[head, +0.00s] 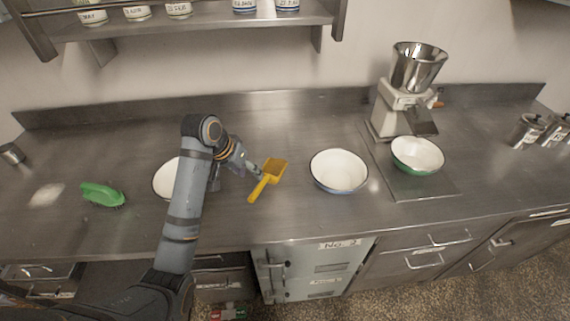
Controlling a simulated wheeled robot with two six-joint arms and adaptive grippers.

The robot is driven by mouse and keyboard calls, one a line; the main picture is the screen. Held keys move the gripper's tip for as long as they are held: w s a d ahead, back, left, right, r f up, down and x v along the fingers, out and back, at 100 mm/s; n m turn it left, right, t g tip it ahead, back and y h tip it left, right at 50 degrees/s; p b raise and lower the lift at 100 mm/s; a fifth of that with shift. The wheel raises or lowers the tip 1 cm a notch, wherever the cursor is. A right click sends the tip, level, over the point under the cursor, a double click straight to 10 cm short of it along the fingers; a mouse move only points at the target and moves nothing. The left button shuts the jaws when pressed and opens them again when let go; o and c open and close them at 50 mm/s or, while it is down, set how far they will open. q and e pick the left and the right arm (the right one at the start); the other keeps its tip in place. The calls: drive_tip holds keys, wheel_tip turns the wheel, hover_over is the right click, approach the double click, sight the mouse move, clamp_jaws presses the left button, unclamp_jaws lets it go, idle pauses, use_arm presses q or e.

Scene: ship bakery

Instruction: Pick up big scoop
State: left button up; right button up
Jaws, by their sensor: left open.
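A yellow scoop (269,177) lies on the steel counter, near the middle of the head view. Its handle points toward the counter's front edge and its wide pan points away. My left gripper (258,172) is open, just left of the scoop, with its fingertips close to where the handle meets the pan. I cannot tell whether the fingers touch the scoop. My right gripper is not in view.
A white bowl (163,180) is partly hidden behind my left arm. A blue-rimmed bowl (339,170) stands right of the scoop. A green brush (102,195) lies at left. A grinder (405,95) and green-rimmed bowl (417,155) stand at right. A shelf (200,24) with jars hangs above.

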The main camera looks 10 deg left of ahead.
sight(260, 183)
use_arm(q)
drive_tip(key=x, duration=0.4)
drive_tip(key=shift+s+a+f+p, duration=0.1)
drive_tip(key=shift+s+f+p, duration=0.15)
drive_tip(key=shift+p, duration=0.15)
drive_tip(key=shift+w+f, duration=0.2)
drive_tip(key=shift+w+d+f+p, duration=0.3)
drive_tip(key=shift+d+f, duration=0.05)
drive_tip(key=shift+f, duration=0.05)
drive_tip(key=p+x, duration=0.1)
drive_tip(key=x, duration=0.2)
drive_tip(key=shift+w+f, duration=0.1)
drive_tip(key=shift+f, duration=0.3)
drive_tip(key=shift+w+d+f, duration=0.1)
drive_tip(key=shift+f, duration=0.15)
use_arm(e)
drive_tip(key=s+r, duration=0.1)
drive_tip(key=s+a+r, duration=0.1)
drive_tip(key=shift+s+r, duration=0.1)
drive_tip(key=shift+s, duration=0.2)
use_arm(q)
clamp_jaws()
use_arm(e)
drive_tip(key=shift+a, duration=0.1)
